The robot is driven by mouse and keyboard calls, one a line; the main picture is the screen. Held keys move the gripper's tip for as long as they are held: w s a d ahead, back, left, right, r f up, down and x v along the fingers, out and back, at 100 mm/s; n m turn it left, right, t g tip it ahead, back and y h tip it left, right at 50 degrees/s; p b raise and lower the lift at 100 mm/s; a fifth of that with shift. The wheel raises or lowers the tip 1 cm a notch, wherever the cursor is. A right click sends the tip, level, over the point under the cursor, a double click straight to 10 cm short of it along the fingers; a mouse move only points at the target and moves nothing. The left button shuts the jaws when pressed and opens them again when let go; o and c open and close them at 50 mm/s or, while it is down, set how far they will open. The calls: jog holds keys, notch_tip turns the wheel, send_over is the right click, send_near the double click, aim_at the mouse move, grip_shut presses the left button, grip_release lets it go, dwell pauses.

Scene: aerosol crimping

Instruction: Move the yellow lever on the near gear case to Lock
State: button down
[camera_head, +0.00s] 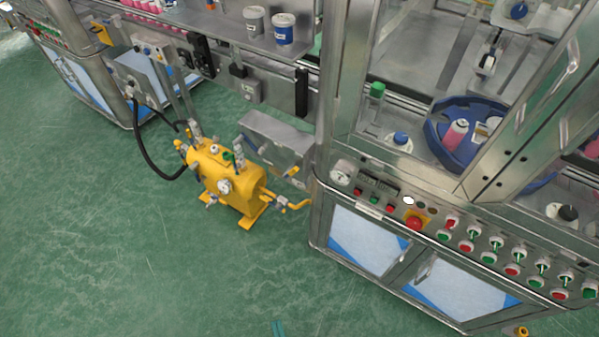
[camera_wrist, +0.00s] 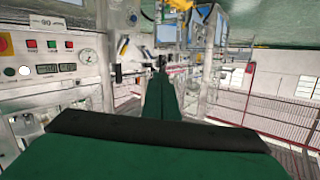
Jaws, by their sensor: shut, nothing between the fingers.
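My gripper (camera_wrist: 163,78) shows in the wrist view as long dark green fingers, closed together and pointing away, with nothing between them. In the head view only a small teal tip (camera_head: 278,328), which looks like part of my gripper, shows at the bottom edge, over bare floor and apart from the machines. I cannot clearly pick out the near gear case, its yellow lever or a Lock mark. A small yellow-orange piece (camera_head: 522,331) shows at the bottom right edge of the head view; I cannot tell what it is.
A yellow tank (camera_head: 225,180) with valves and a black hose (camera_head: 150,160) stands on the green floor. To its right is a steel machine with a button panel (camera_head: 413,223) and a blue turntable (camera_head: 437,130). The floor at the lower left is clear.

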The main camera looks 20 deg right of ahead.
aim_at(292, 171)
jog(key=w+d+f+m+h, duration=0.3)
jog(key=w+d+m+h, duration=0.15)
jog(key=w+m, duration=0.6)
jog(key=w+d+f+m+h, duration=0.4)
jog(key=w+d+m, duration=0.1)
jog(key=w+m, duration=0.55)
jog(key=w+d+f+m+h, duration=0.3)
jog(key=w+d+m+h, duration=0.15)
jog(key=w+m, duration=0.55)
jog(key=shift+n+g+y, duration=0.4)
jog(key=shift+g, duration=0.1)
jog(key=shift+w+d+r, duration=0.45)
jog(key=shift+w+d, duration=0.25)
jog(key=shift+w, duration=1.25)
jog(key=shift+w+d+r, duration=0.5)
jog(key=shift+w+d, duration=0.2)
jog(key=shift+w, duration=1.25)
jog(key=shift+w+d+r, duration=0.45)
jog(key=shift+w+d, duration=0.25)
jog(key=shift+w, duration=1.25)
jog(key=shift+d, duration=0.15)
